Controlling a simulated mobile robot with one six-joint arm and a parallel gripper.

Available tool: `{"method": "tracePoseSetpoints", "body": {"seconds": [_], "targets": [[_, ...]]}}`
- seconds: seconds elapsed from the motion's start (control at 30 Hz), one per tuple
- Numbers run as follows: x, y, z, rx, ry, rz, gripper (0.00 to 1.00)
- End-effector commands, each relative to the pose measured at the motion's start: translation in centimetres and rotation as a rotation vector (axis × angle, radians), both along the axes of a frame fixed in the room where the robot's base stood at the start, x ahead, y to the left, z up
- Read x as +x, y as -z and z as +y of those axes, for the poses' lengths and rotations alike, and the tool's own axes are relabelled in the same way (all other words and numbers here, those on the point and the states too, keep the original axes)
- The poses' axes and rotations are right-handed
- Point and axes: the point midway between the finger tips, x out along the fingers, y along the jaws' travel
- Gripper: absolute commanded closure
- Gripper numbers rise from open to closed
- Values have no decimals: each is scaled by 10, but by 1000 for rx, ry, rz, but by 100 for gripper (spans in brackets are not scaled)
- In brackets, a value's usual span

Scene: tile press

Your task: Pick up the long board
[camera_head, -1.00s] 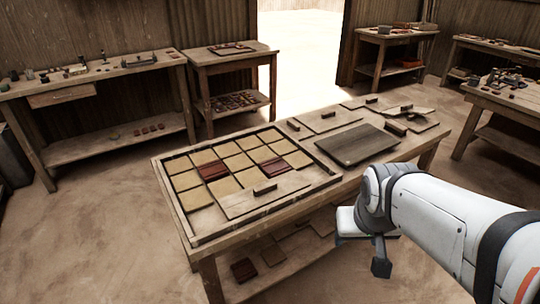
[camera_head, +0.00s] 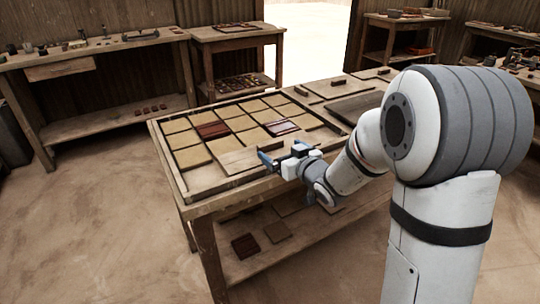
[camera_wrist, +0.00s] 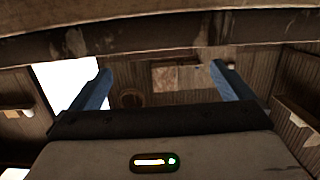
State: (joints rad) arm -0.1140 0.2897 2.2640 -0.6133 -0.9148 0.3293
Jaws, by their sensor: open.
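A pale wooden board (camera_head: 236,162), longer than the square tiles, lies across the near side of the framed tile tray (camera_head: 172,182). I take it for the long board. My gripper (camera_head: 281,154) is at the right end of this board, near the tray's front edge, and hides that end and its small handle. Its blue fingers are apart; in the wrist view my gripper (camera_wrist: 162,88) is open with nothing between the fingers. I cannot tell whether it touches the board.
The tray holds several tan tiles (camera_head: 187,139) and two dark red tiles (camera_head: 213,130). Right of it on the same table lie a dark slab (camera_head: 352,107) and boards with small handles (camera_head: 335,88). Tiles (camera_head: 245,246) lie on the lower shelf. Other benches (camera_head: 92,58) stand behind.

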Motion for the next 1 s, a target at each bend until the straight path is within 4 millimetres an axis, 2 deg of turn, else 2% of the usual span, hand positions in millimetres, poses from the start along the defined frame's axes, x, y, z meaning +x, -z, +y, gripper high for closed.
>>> {"method": "tracePoseSetpoints", "body": {"seconds": [0.5, 0.77, 1.0], "targets": [[53, 9, 38, -2, 1, 0, 0], [56, 9, 40, -1, 1, 1, 0], [56, 9, 41, -2, 1, 0, 18]]}}
